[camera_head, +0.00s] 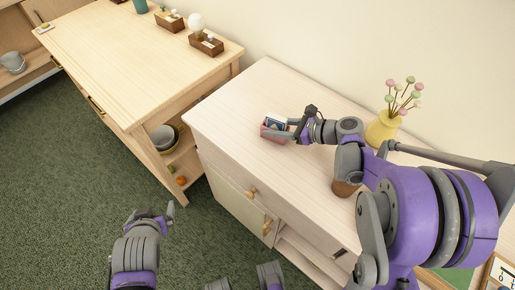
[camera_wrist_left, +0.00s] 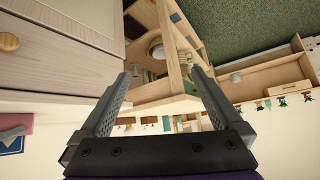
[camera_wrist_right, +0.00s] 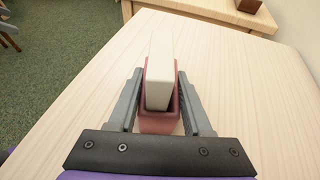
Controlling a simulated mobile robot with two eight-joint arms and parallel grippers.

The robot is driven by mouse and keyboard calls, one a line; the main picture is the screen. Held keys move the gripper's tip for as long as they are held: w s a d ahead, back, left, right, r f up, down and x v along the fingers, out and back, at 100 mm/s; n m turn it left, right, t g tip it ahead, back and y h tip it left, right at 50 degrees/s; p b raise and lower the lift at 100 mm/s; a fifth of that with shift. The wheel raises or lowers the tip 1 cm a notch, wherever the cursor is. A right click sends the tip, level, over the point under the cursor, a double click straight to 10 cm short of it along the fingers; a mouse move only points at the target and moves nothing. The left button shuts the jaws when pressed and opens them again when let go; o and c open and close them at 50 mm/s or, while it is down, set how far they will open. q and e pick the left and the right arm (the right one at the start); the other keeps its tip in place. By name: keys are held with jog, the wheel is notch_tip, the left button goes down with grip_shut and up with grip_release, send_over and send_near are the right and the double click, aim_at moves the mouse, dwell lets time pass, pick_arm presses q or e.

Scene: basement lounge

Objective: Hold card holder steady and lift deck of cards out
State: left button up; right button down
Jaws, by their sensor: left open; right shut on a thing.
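The card holder (camera_head: 268,133) is a small pink box on top of the white cabinet. In the right wrist view the holder (camera_wrist_right: 159,123) stands between the fingers of my right gripper (camera_wrist_right: 160,105), which is shut on it. The deck of cards (camera_wrist_right: 160,72) is a pale upright block in the holder, rising above its rim. In the head view the deck (camera_head: 275,123) shows a blue face, partly hidden by my right gripper (camera_head: 288,130). My left gripper (camera_head: 153,219) is open and empty, low over the carpet in front of the cabinet; its spread fingers show in the left wrist view (camera_wrist_left: 160,100).
The white cabinet top (camera_head: 240,105) is clear left of the holder. A yellow vase (camera_head: 381,130) with flowers and a brown cup (camera_head: 345,184) stand to the right. A wooden table (camera_head: 115,50) with small boxes is at the upper left.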

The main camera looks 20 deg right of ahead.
pick_arm(q)
jog(key=w+d+r+m+t+h, duration=0.1)
jog(key=w+d+r+t+h, duration=0.2)
jog(key=w+d, duration=0.35)
jog(key=m+t+h, duration=0.1)
jog(key=m+h, duration=0.7)
jog(key=h, duration=0.2)
send_near(275, 120)
jog(key=v, duration=0.3)
jog(key=shift+a+f, duration=0.2)
jog(key=shift+a, duration=0.1)
jog(key=shift+d+h, duration=0.3)
jog(key=x, duration=1.1)
jog(key=shift+w+d, duration=0.15)
jog(key=shift+w, duration=0.15)
jog(key=c, duration=1.3)
jog(key=shift+r, duration=5.5)
